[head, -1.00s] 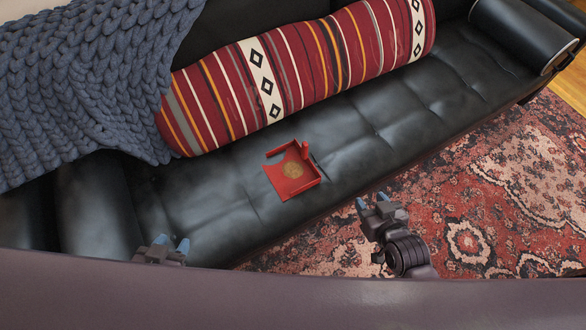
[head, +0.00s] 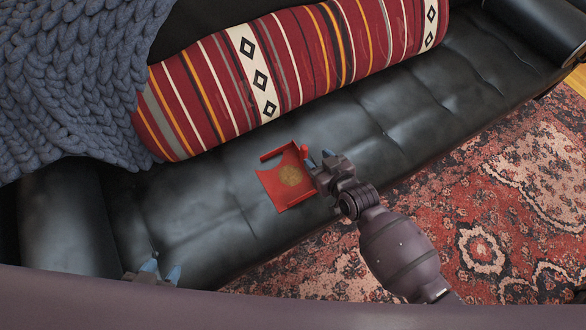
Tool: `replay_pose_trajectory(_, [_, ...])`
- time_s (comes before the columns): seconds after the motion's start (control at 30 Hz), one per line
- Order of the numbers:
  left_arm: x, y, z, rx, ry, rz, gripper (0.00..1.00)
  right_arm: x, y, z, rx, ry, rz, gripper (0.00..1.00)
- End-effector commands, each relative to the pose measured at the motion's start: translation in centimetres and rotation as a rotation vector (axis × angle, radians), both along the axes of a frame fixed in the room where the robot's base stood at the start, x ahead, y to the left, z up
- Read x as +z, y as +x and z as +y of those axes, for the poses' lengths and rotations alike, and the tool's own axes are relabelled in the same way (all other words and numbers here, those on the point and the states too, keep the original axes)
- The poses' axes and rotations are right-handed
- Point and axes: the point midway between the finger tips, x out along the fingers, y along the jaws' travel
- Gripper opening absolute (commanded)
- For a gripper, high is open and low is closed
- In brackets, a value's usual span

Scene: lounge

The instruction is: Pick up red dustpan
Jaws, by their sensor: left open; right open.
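My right gripper (head: 319,161) is open at the dustpan's right side. Its fingertips are close to the short red handle (head: 304,151); I cannot tell whether they touch it, and part of that side is hidden by the gripper. My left gripper (head: 160,270) is open and empty at the lower left, over the sofa's front part, well away from the dustpan.
The black sofa (head: 420,95) carries a long striped bolster (head: 300,62) behind the dustpan. A blue-grey knitted blanket (head: 70,85) hangs at the left. A patterned red rug (head: 490,210) covers the floor at the right. The seat left of the dustpan is clear.

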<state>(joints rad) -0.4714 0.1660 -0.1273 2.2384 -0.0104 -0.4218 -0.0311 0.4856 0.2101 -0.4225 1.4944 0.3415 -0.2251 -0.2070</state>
Motion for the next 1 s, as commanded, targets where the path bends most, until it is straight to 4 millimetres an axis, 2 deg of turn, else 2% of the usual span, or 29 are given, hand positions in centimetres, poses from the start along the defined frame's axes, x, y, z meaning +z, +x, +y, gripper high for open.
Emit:
replay_pose_trajectory(0.07, [-0.6, -0.3, 0.0, -0.005, 0.006, 0.012, 0.43, -0.9, 0.8, 0.7, 0.000, 0.003, 0.007, 0.49])
replay_pose_trajectory(0.2, [-0.5, -0.2, -0.1, -0.018, 0.016, 0.003, 0.43, -1.8, 2.1, 1.6, 0.000, 0.001, 0.008, 0.49])
replay_pose_trajectory(0.47, [0.0, 0.7, -0.4, -0.032, 0.023, -0.023, 0.43, -2.1, 3.5, 2.4, -0.001, 0.000, 0.003, 0.49])
replay_pose_trajectory(0.73, [-1.3, 0.0, -0.5, -0.056, 0.044, -0.003, 0.43, -4.2, 5.4, 3.9, 0.000, 0.002, 0.011, 0.49])
replay_pose_trajectory(1.0, [-0.3, 1.4, -0.9, -0.076, 0.052, -0.046, 0.43, -4.4, 7.2, 4.8, -0.002, 0.001, 0.005, 0.49])
